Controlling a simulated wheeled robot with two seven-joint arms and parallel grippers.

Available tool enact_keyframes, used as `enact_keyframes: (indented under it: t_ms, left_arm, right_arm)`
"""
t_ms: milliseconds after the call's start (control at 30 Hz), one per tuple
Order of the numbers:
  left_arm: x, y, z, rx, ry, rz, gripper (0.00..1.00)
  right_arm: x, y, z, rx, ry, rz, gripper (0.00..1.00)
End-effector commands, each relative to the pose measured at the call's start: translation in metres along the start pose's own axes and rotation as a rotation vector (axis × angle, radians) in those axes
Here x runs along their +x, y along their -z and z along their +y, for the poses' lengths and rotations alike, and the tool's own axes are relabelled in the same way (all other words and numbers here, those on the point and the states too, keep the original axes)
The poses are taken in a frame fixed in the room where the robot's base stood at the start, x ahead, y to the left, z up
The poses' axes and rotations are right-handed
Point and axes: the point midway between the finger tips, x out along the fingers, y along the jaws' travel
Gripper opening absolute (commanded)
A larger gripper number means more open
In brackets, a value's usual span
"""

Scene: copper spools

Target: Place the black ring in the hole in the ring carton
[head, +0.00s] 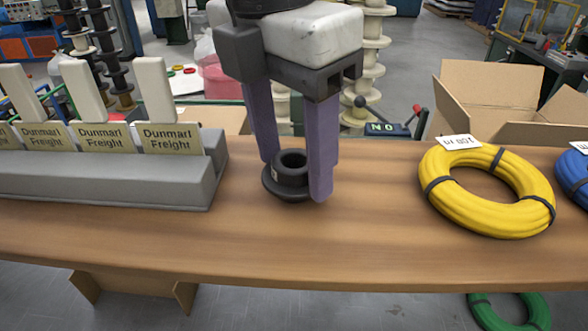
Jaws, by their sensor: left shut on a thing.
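The black ring (285,186) is a short flanged piece with a round hole in its top and a small pale label on its side. It is upright, at or just above the wooden table (300,245); I cannot tell whether it touches. My left gripper (294,178) comes down from above, its two purple fingers shut on the ring from either side. An open cardboard carton (478,122) stands behind the table at the right. Part of another carton (222,120) shows behind the gripper. I cannot see a hole in either, nor tell which is the ring carton. My right gripper is not in view.
A grey rack (110,185) with "Dunmarl Freight" tags (172,138) stands at the left. A yellow cable coil (485,190) lies at the right, with a blue coil (573,175) beyond it. The table front is clear. A green coil (510,311) lies below.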

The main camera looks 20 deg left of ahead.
Motion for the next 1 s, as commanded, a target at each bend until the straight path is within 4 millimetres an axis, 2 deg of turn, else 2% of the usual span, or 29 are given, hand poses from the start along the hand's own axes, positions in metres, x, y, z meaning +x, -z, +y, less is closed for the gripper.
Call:
enact_keyframes:
  t_ms: [167,267,600,700,833,1000]
  left_arm:
    - [-0.002,-0.001,0.0,0.0,0.0,-0.001,0.3]
    - [-0.011,-0.002,0.0,-0.001,-0.001,-0.002,0.3]
    - [-0.077,-0.01,-0.001,0.0,0.001,-0.003,0.3]
    - [-0.09,-0.012,-0.001,-0.001,0.0,-0.002,0.3]
    - [-0.098,-0.013,0.0,0.0,-0.001,0.0,0.3]
    - [-0.1,-0.012,0.0,0.0,-0.001,0.0,0.3]
  right_arm:
    - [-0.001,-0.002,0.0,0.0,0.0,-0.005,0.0]
    - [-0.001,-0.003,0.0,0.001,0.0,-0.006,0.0]
    - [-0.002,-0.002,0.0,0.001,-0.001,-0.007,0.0]
    - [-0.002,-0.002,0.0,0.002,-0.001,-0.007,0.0]
    - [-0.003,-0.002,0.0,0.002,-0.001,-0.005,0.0]
    - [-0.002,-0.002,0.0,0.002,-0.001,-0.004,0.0]
